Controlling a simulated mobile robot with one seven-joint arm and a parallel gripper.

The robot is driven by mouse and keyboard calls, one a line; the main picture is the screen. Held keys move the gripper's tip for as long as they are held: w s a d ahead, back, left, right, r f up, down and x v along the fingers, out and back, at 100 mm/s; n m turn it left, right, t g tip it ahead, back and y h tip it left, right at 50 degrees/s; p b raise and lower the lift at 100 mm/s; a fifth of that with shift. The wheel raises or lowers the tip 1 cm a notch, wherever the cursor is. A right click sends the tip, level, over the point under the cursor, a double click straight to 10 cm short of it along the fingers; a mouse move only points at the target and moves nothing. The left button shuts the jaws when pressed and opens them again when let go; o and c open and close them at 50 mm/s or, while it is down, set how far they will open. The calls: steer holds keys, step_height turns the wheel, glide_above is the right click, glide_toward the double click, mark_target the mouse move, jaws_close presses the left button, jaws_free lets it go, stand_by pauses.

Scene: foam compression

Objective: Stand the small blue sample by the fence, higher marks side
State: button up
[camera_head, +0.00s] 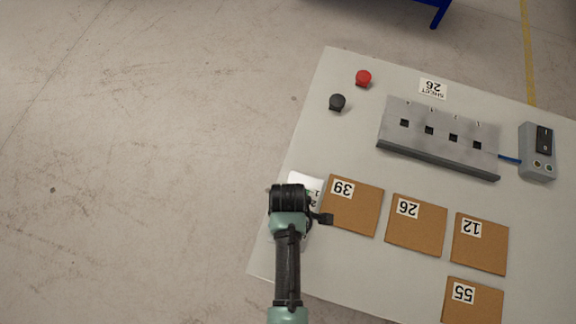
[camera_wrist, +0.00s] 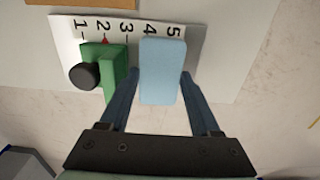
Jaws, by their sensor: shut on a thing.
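In the wrist view, my gripper (camera_wrist: 161,74) is shut on the small light blue sample (camera_wrist: 163,85), one finger on each side. The sample covers part of the white scale card (camera_wrist: 68,30), below the marks 4 and 5. The green fence (camera_wrist: 116,68) with its black knob (camera_wrist: 84,76) is left of the sample, near mark 2, where a red pointer shows. A narrow gap shows between fence and sample. I cannot tell whether the sample touches the card. In the head view, my gripper (camera_head: 290,188) hides sample and fence; part of the card (camera_head: 307,182) shows.
Brown numbered pads, including 39 (camera_head: 352,211), 26 (camera_head: 416,231) and 12 (camera_head: 479,250), lie right of my gripper. A grey slotted block (camera_head: 438,137), a switch box (camera_head: 538,150), and red (camera_head: 363,77) and black (camera_head: 337,101) knobs are farther back. The table's left edge is close.

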steer(key=shift+f, duration=0.65)
steer(key=shift+f, duration=0.15)
steer(key=o, duration=1)
